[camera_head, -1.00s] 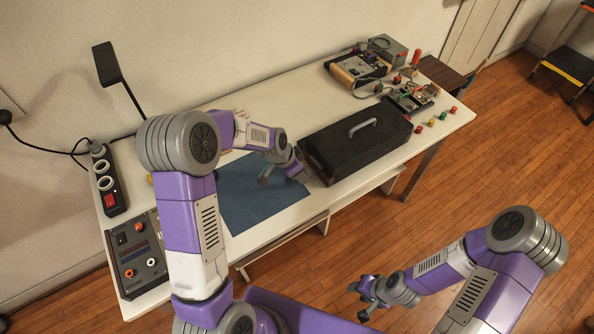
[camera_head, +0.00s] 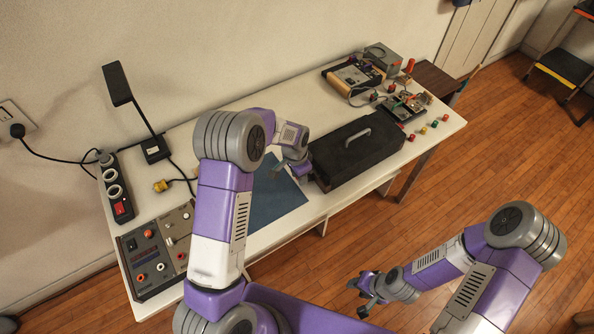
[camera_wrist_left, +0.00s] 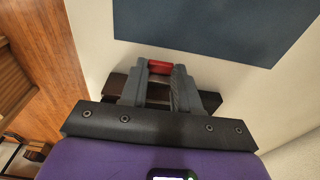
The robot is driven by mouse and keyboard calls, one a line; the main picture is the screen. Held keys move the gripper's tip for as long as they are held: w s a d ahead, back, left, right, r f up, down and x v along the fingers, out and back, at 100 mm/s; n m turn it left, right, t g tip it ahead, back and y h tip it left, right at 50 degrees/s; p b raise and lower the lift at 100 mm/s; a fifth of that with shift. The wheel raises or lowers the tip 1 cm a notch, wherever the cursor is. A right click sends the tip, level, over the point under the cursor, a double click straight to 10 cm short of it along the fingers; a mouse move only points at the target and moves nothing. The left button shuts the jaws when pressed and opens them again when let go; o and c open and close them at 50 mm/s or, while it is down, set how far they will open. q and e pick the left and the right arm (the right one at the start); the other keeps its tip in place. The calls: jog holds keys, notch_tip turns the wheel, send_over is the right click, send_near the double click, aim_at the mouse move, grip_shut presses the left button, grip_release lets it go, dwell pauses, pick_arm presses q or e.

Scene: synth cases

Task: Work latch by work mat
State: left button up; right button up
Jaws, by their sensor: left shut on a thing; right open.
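The blue work mat (camera_head: 277,197) lies on the white table, partly hidden behind my left arm; its edge also shows in the left wrist view (camera_wrist_left: 215,28). A black case (camera_head: 350,158) with a grey handle (camera_head: 357,136) stands right of the mat. My left gripper (camera_head: 294,170) is between mat and case, at the case's left end. In the left wrist view the gripper (camera_wrist_left: 160,78) is shut on a small red piece (camera_wrist_left: 159,66); I cannot tell whether this is the latch. My right gripper (camera_head: 366,294) is open and empty, off the table's front.
A power strip (camera_head: 117,190), a control box (camera_head: 158,250) and a black lamp (camera_head: 118,86) stand at the left. Electronics (camera_head: 352,76) and a board (camera_head: 405,104) with small coloured pieces fill the far right. Floor is clear in front of the table.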

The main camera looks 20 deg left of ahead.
aim_at(309, 177)
pick_arm(q)
jog(key=shift+w+d+r+g+y+p, duration=0.35)
jog(key=shift+w+r+g+y+p, duration=0.25)
jog(key=shift+g+p, duration=0.4)
jog(key=shift+w+d+g+y+p, duration=0.15)
jog(key=shift+d+g+y+p, duration=0.1)
jog(key=shift+g+y+p, duration=0.25)
jog(key=o, duration=1.1)
jog(key=shift+c, duration=0.2)
jog(key=shift+r, duration=0.15)
jog(key=p+v, duration=0.1)
jog(key=v, duration=0.6)
jog(key=shift+d+r, duration=0.2)
